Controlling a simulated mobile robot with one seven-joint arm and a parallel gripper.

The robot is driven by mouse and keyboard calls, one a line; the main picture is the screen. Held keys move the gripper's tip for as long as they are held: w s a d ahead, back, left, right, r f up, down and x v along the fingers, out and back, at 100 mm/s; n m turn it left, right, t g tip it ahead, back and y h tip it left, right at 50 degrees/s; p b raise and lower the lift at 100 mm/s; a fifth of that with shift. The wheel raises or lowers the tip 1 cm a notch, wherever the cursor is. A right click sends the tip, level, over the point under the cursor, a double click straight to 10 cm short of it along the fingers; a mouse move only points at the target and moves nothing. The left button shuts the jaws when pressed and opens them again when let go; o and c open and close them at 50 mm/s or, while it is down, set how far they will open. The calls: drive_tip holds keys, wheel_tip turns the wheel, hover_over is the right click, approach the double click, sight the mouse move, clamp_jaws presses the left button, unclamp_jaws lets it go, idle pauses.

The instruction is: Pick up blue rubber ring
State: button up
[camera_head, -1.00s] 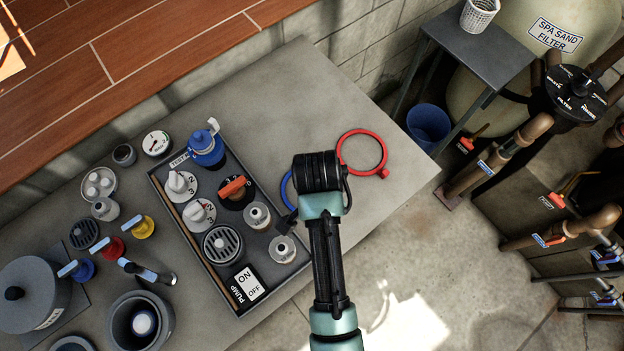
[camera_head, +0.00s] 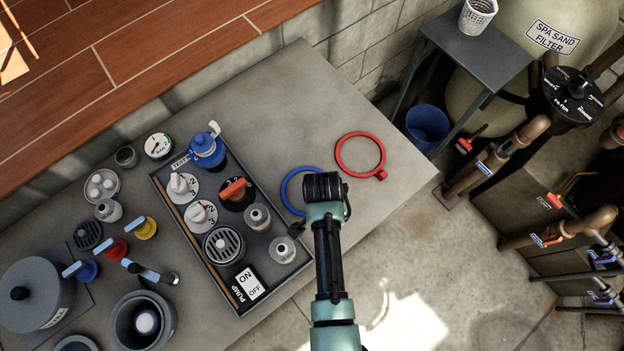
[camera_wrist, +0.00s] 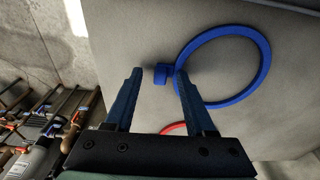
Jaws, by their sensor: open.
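The blue rubber ring (camera_head: 287,177) lies flat on the grey bench, partly hidden behind my gripper in the head view. In the wrist view the blue ring (camera_wrist: 266,66) shows almost whole, with a small blue block (camera_wrist: 162,74) on its rim. My gripper (camera_wrist: 157,80) is open and empty, its two fingers pointing at the ring. The block shows between the fingertips, and the right fingertip overlaps the ring's edge in the picture. I cannot tell how far above the bench the fingertips are.
A red ring (camera_head: 341,147) lies close by on the bench (camera_head: 300,85), to the right of the blue one. A dark tray (camera_head: 234,303) with knobs and fittings stands to the left. The bench behind the rings is clear. A side table (camera_head: 480,50) stands beyond the bench's right end.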

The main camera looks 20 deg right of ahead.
clamp_jaws()
drive_tip(key=shift+r, duration=0.15)
idle(0.4)
wheel_tip(320, 180, up, 10)
drive_tip(key=b, duration=0.1)
idle(0.3)
